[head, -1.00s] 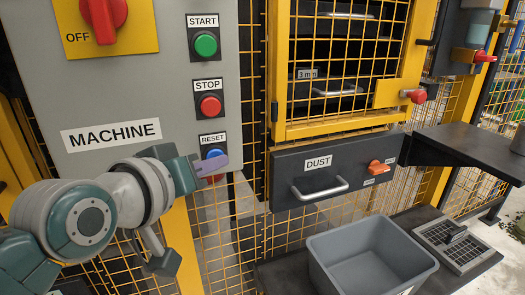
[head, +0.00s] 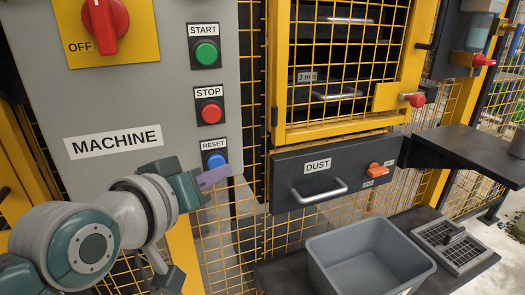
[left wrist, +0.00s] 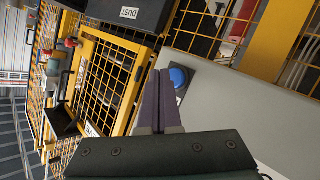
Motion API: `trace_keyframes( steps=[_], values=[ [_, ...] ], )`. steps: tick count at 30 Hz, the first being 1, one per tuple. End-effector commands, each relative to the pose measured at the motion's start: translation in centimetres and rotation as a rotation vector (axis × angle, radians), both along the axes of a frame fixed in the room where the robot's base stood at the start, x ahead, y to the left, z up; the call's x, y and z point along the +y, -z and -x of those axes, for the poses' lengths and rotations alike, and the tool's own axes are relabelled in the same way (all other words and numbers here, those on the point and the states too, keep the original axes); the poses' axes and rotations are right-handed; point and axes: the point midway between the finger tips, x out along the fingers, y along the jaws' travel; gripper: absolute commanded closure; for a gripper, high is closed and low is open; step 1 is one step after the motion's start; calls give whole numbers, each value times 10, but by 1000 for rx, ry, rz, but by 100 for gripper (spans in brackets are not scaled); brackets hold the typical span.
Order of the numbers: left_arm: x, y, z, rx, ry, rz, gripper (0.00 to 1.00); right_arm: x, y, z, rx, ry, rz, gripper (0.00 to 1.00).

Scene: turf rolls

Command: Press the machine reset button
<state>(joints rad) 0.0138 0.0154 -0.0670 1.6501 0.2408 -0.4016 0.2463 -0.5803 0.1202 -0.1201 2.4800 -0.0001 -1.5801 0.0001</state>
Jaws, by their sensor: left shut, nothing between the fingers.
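The blue reset button (head: 215,160) sits on a dark plate under a RESET label, low on the grey machine panel (head: 130,95). It also shows in the left wrist view (left wrist: 178,77), just right of the fingertips. My left gripper (head: 217,176) is shut and empty, its purple fingers just below the button in the head view. In the left wrist view the shut fingers (left wrist: 158,84) point past the button's side. They do not cover the button, and I cannot tell how far they are from the panel. My right gripper is not in view.
Above the reset button are the red stop button (head: 211,112) and green start button (head: 206,52). A red switch (head: 104,22) is at the top left. Right of the panel are a yellow mesh door (head: 345,70), a dust drawer (head: 300,172) and a grey bin (head: 362,255).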

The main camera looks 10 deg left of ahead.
Motion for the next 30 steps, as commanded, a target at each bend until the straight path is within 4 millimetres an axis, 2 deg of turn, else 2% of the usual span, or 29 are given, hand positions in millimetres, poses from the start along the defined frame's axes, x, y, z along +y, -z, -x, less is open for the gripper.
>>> trace_keyframes(
  steps=[5,18,30],
  values=[
    [-3,-1,4,2,1,1,100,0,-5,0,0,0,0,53],
    [-26,-1,39,3,0,1,100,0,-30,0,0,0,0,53],
    [-28,0,41,0,0,0,100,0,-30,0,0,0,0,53]
  ],
)
